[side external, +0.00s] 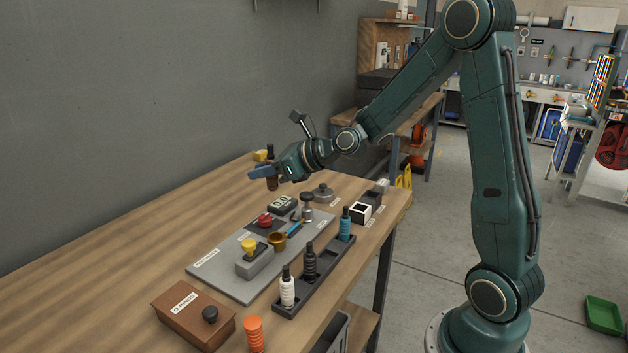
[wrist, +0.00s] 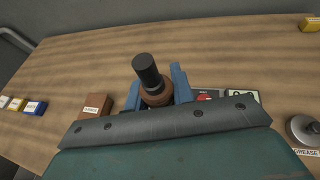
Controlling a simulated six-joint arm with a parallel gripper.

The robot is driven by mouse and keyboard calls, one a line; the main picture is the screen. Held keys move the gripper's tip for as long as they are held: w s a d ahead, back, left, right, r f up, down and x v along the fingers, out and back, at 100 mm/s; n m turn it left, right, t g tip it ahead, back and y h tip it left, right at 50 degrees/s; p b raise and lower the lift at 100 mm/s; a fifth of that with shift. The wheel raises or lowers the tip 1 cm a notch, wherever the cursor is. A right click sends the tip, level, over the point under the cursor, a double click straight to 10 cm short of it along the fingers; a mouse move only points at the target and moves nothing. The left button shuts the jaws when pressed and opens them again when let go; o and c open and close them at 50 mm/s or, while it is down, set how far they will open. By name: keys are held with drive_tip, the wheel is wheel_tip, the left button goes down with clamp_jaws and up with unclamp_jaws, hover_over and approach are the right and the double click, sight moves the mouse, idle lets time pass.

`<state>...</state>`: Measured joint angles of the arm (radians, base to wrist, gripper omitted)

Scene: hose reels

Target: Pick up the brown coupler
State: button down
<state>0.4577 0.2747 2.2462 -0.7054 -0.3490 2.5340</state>
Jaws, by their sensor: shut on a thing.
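The brown coupler (side external: 271,183) has a ribbed brown body and a black top. It is upright between the blue fingers of my gripper (side external: 265,173), above the far part of the wooden table. In the wrist view the brown coupler (wrist: 155,92) stands between the two blue fingers, its black cylinder pointing up toward the camera. My gripper (wrist: 157,92) is shut on it. Part of its lower body is hidden by the gripper. The coupler looks raised clear of the tabletop.
A dark rack (side external: 318,275) holds white, black and blue couplers. A grey plate (side external: 220,271) carries yellow and red knobs and a brass cup. A brown box (side external: 195,318) and orange coupler (side external: 253,335) are at the near edge. The table's left side is clear.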

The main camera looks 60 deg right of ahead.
sight(272, 145)
drive_tip(key=shift+r, duration=2.4)
